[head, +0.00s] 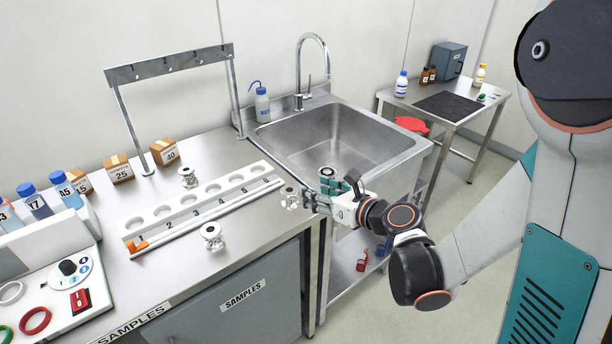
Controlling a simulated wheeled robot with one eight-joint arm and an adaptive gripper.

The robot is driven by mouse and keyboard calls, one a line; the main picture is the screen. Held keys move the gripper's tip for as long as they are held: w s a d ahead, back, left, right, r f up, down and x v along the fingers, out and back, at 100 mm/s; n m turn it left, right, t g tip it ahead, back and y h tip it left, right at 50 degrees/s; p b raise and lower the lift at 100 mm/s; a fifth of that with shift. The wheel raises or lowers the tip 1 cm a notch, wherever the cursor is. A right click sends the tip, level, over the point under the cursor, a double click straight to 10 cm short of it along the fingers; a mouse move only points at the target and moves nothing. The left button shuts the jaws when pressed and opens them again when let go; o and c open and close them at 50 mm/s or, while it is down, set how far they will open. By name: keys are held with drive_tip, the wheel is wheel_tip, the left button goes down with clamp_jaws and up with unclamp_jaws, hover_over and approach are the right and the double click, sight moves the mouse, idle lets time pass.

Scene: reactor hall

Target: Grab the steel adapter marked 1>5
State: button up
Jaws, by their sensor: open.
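Three small steel adapters are on the steel bench in the head view. One adapter (188,176) is behind the white numbered rack (158,238), one adapter (212,237) is in front of it, and one adapter (290,196) is near the bench's right edge. Their markings are too small to read, so I cannot tell which is 1>5. My gripper (309,202) is open and points left at the bench's right edge. Its fingertips are close to the right-hand adapter; I cannot tell whether they touch it or reach around it.
A sink (338,140) is behind my gripper. A steel frame (170,64) with numbered hooks rises behind the rack. Boxes (119,168), capped bottles (35,203) and a control panel (72,290) occupy the left.

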sight(296, 195)
drive_tip(key=w+a+f, duration=0.1)
drive_tip(key=f, duration=0.1)
drive_tip(key=w+a+f+n+g+b, duration=0.1)
drive_tip(key=w+f, duration=0.1)
drive_tip(key=w+a+f+n, duration=0.1)
drive_tip(key=f, duration=0.1)
drive_tip(key=shift+w+a+f+g, duration=0.1)
drive_tip(key=shift+w+f+g, duration=0.2)
drive_tip(key=shift+w+f, duration=0.1)
drive_tip(key=shift+r+b+x, duration=0.1)
drive_tip(key=shift+b+x, duration=0.6)
drive_tip(key=shift+x, duration=0.85)
drive_tip(key=shift+r+b+x, duration=0.15)
drive_tip(key=shift+b+x, duration=0.5)
drive_tip(key=shift+x, duration=0.95)
drive_tip(key=shift+w, duration=0.1)
drive_tip(key=c, duration=0.9)
